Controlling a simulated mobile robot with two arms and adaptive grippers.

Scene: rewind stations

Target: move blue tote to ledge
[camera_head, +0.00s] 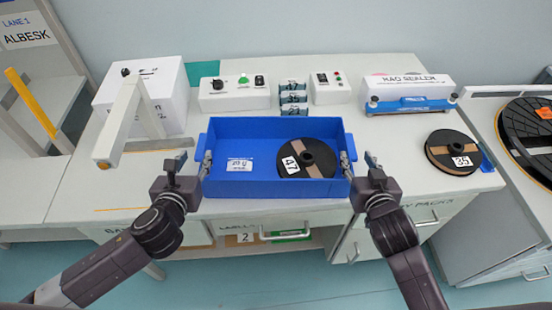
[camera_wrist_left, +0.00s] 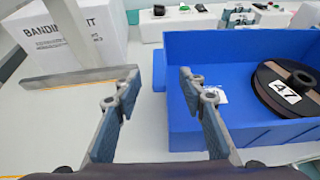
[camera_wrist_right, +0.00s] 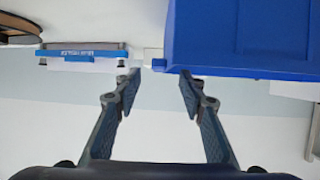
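The blue tote (camera_head: 270,188) stands upright on the white bench. A dark reel marked 47 (camera_head: 307,158) lies flat inside it at the right, and a white label shows inside at the left. My left gripper (camera_head: 193,162) is open at the tote's left end, with one finger outside and one overlapping the wall; the tote also shows in the left wrist view (camera_wrist_left: 230,139). My right gripper (camera_head: 358,160) is open at the right end, and the tote's side (camera_wrist_right: 240,40) lies close by its fingertips. I see no clear contact. I cannot identify the ledge.
A white banding kit box (camera_head: 145,100) and a pale upright frame (camera_head: 122,125) stand left of the tote. Control boxes (camera_head: 233,95) are behind it. A bag sealer (camera_head: 410,93) and a reel marked 35 (camera_head: 453,150) are at the right. Drawers are below the bench front.

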